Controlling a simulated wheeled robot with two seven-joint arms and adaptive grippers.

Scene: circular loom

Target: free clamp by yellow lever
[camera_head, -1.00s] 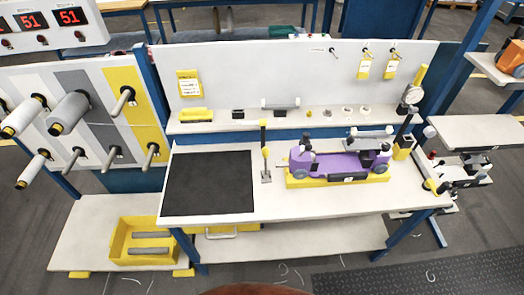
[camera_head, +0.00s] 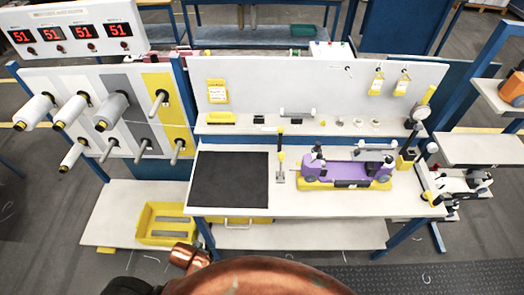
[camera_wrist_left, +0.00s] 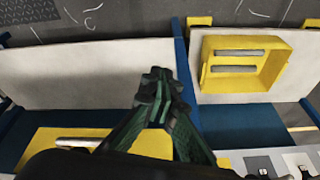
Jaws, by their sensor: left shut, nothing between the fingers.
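A small clamp (camera_head: 280,178) stands on the workbench just right of the black mat, its upright yellow-tipped lever (camera_head: 281,131) rising from it. To its right, a purple fixture (camera_head: 340,170) sits on a yellow base (camera_head: 318,186); I cannot tell whether the clamp touches it. In the left wrist view my left gripper (camera_wrist_left: 157,76) is shut and empty, above the lower shelf area, with no lever near it. The gripper does not show in the head view. My right gripper is not in view.
The black mat (camera_head: 230,180) covers the bench's left part. A spool rack (camera_head: 125,132) stands left, a dial gauge (camera_head: 421,111) right.

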